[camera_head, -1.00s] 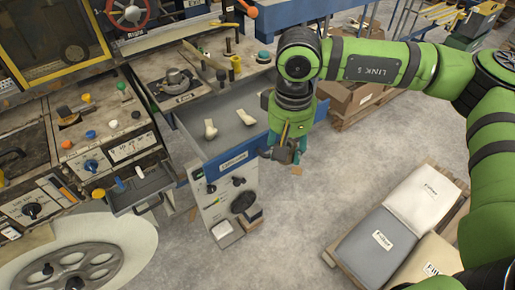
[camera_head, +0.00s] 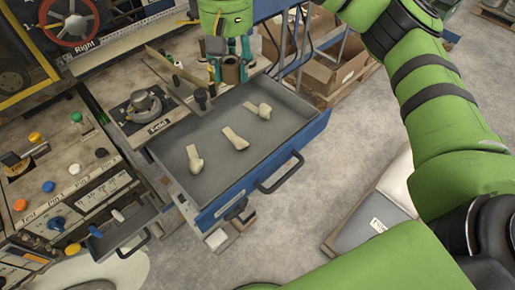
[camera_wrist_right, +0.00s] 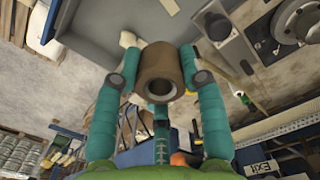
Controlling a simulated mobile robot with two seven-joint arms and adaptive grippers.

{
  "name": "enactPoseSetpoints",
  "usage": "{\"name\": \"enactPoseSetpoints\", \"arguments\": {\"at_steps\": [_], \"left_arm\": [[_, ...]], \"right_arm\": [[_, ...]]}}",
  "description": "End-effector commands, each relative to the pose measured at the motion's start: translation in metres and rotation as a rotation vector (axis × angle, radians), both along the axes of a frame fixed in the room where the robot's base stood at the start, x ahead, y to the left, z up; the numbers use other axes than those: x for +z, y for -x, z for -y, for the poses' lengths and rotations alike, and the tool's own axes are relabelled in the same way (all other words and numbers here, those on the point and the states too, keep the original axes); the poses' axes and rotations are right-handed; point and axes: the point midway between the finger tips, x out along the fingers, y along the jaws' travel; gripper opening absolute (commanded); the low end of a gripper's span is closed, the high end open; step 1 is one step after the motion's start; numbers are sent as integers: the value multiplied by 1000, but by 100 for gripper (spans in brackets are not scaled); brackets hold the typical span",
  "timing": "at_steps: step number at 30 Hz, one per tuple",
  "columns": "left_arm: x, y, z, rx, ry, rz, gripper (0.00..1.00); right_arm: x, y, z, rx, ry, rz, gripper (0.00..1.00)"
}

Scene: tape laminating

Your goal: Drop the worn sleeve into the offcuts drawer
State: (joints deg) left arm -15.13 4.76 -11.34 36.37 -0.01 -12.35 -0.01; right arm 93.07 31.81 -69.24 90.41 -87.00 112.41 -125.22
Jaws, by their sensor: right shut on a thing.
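The worn sleeve, a brown hollow cylinder (camera_head: 231,71), is in my right gripper (camera_head: 230,62). In the right wrist view the sleeve (camera_wrist_right: 161,66) sits between the teal fingers, its dark bore showing. The fingers are shut on it. In the head view the gripper is near the far edge of the open offcuts drawer (camera_head: 221,187), which has a grey inside and a blue front. I cannot tell the sleeve's height over the drawer. My left gripper is not in view.
Several pale offcuts, such as this one (camera_head: 235,138), lie apart in the drawer. A black handle (camera_head: 279,176) sticks out from its front. A small open tray (camera_head: 117,230) is at the lower left. Cardboard boxes (camera_head: 325,78) stand beyond the drawer.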

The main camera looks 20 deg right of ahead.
Motion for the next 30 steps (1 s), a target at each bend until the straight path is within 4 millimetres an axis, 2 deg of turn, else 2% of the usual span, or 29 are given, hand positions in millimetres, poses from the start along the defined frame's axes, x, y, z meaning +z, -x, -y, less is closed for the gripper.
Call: {"name": "enactPoseSetpoints", "arguments": {"at_steps": [5,9,12,16,19,24,29,30], "left_arm": [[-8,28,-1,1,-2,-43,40],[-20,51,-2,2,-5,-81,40],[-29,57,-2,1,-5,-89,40],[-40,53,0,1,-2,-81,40],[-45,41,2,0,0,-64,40],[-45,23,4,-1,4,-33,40],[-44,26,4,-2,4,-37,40],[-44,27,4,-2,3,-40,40]], "right_arm": [[-8,0,0,0,0,1,7],[-22,0,0,0,0,0,7],[-34,0,0,0,0,1,7],[-49,0,0,0,0,1,7],[-57,0,0,0,0,1,7],[-60,0,0,0,0,2,7],[-60,0,0,0,0,2,7],[-60,0,0,0,0,1,53]]}}
